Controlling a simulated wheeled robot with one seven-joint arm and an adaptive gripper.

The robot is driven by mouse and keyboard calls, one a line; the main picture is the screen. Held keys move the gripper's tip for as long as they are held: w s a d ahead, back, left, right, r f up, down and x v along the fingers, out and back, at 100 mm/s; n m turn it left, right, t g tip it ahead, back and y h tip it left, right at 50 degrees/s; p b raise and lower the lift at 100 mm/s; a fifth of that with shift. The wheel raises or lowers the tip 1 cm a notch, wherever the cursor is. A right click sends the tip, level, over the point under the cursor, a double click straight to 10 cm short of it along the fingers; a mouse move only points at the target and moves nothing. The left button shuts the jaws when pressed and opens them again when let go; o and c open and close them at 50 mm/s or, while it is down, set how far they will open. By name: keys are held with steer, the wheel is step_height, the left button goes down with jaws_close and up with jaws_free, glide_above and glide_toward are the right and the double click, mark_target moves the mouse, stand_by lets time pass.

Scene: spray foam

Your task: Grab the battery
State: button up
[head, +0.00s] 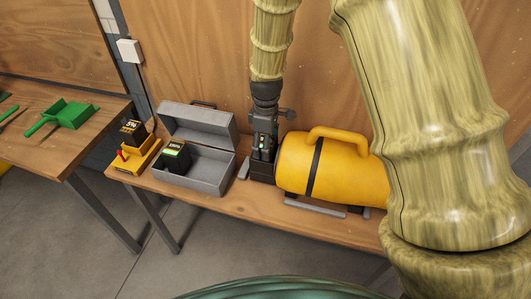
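A black battery (175,160) with a lit green-and-white label stands in the open grey metal case (207,178). Another black battery (133,132) with a yellow "5%" label sits on a small yellow base with a red part, left of the case. My gripper (263,148) points down between the case and the yellow cylindrical machine (330,168). Its fingers are at a dark block (262,170) with small green lights beside the machine. The fingers are too small and dark to tell whether they are shut on it. My gripper is to the right of both labelled batteries.
A wooden bench (240,205) carries all these things against a wooden wall. The case's lid stands open at the back. A second wooden table (70,150) at left holds a green dustpan (70,113). The bench's front strip is mostly clear.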

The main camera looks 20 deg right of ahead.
steer(key=c, duration=0.8)
steer(key=shift+r, duration=0.1)
steer(key=shift+c, duration=0.2)
